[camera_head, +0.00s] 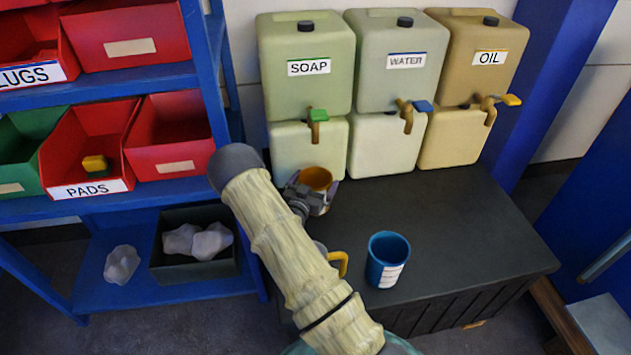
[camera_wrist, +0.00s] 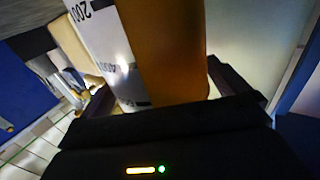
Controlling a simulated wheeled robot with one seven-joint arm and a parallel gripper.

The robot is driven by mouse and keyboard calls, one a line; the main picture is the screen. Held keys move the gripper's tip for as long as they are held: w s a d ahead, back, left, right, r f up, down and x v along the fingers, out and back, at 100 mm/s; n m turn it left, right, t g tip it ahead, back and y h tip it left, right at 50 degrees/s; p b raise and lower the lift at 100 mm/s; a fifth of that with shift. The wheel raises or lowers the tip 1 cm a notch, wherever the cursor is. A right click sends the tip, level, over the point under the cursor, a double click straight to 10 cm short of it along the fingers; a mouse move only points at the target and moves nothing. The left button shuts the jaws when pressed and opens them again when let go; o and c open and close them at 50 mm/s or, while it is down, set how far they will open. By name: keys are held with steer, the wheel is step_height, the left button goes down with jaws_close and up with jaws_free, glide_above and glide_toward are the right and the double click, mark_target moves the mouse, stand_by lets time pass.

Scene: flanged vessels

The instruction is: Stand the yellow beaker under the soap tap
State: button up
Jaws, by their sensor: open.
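The yellow beaker (camera_head: 316,178), amber-looking with a white scale label in the wrist view (camera_wrist: 170,50), is at the front of the soap container (camera_head: 305,75). It looks upright, below the green-handled soap tap (camera_head: 318,116); its base is hidden by my gripper. My gripper (camera_head: 315,188) is open, with its fingers on either side of the beaker. In the wrist view the beaker fills the space between the fingers (camera_wrist: 160,92). I cannot tell whether either finger touches it.
Water (camera_head: 390,85) and oil (camera_head: 480,80) containers stand to the right. A blue beaker (camera_head: 387,262) stands on the dark bench (camera_head: 470,225). A yellow handle (camera_head: 338,262) shows beside my arm, its body mostly hidden. Shelves with red bins (camera_head: 165,150) are left. The bench's right side is clear.

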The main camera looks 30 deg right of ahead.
steer(key=p+v, duration=0.1)
steer(key=v, duration=1)
steer(key=shift+s+a, duration=0.15)
steer(key=shift+a, duration=0.05)
steer(key=s+a+r+n+g+y, duration=0.45)
steer(key=a+r+y, duration=0.4)
steer(key=y, duration=0.35)
steer(key=s+r+n+g+y, duration=0.1)
steer(key=s+r+n+g, duration=0.1)
steer(key=s, duration=0.5)
steer(key=s+r+n+g, duration=0.2)
steer(key=s+r+n, duration=0.1)
steer(key=s, duration=0.5)
steer(key=shift+a+r+y, duration=0.2)
steer(key=shift+r+y, duration=0.2)
steer(key=shift+r, duration=0.25)
